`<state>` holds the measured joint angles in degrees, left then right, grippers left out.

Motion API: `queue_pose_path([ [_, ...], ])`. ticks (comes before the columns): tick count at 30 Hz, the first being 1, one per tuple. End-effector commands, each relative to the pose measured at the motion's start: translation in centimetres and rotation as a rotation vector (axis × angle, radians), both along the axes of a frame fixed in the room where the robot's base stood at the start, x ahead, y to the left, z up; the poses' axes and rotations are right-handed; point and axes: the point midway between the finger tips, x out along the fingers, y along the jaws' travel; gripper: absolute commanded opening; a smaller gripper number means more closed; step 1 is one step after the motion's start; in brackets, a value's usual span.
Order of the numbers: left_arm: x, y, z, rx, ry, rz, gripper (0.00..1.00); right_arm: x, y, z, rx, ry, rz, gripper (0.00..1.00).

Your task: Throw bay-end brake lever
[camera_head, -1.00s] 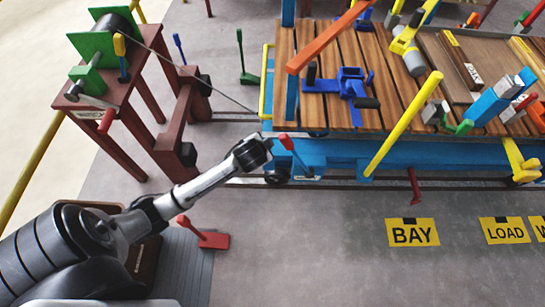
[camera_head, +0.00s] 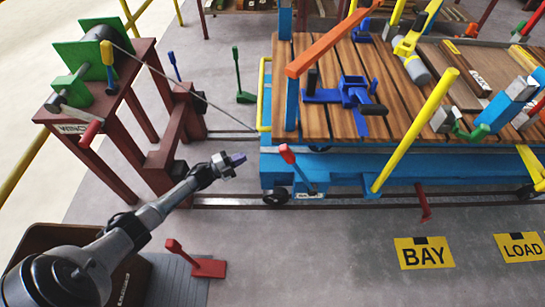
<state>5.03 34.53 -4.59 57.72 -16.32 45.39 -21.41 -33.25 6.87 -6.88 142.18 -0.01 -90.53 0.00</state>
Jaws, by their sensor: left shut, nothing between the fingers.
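A red-handled lever (camera_head: 288,154) stands on the near left corner of the blue trolley (camera_head: 340,160), above a wheel and a small white label too small to read. I take it for the bay-end brake lever; it leans up and to the left. My left gripper (camera_head: 237,159) comes in from the lower left, shut and empty. Its tip points right towards the lever and is apart from it in the picture. Depth between them is hard to judge. My right gripper is not in view.
A dark red winch stand (camera_head: 152,90) with green brackets stands left of the trolley. A red floor lever (camera_head: 208,267) is below my arm. Another red lever (camera_head: 424,206) hangs at the trolley's near side. The floor before the BAY sign (camera_head: 424,253) is clear.

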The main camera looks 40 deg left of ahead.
Motion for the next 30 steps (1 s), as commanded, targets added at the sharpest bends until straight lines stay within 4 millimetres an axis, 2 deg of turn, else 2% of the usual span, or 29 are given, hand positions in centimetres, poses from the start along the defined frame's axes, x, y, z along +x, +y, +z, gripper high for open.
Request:
queue_pose_path([
  [6, -3.0, -3.6, 3.2, 0.037, -0.266, -0.263, 0.00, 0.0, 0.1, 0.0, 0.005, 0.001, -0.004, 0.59],
  [12, -5.1, -5.1, 4.8, 0.054, -0.423, -0.384, 0.00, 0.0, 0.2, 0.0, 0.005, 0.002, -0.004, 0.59],
  [15, -5.5, -5.4, 5.2, 0.069, -0.466, -0.403, 0.00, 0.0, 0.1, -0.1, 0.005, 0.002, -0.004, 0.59],
  [20, -4.7, -6.3, 5.7, 0.088, -0.479, -0.394, 0.00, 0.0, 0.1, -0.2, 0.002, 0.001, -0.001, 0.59],
  [30, -1.0, -10.5, 8.3, 0.087, -0.478, -0.394, 0.00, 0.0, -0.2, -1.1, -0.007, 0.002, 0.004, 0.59],
])
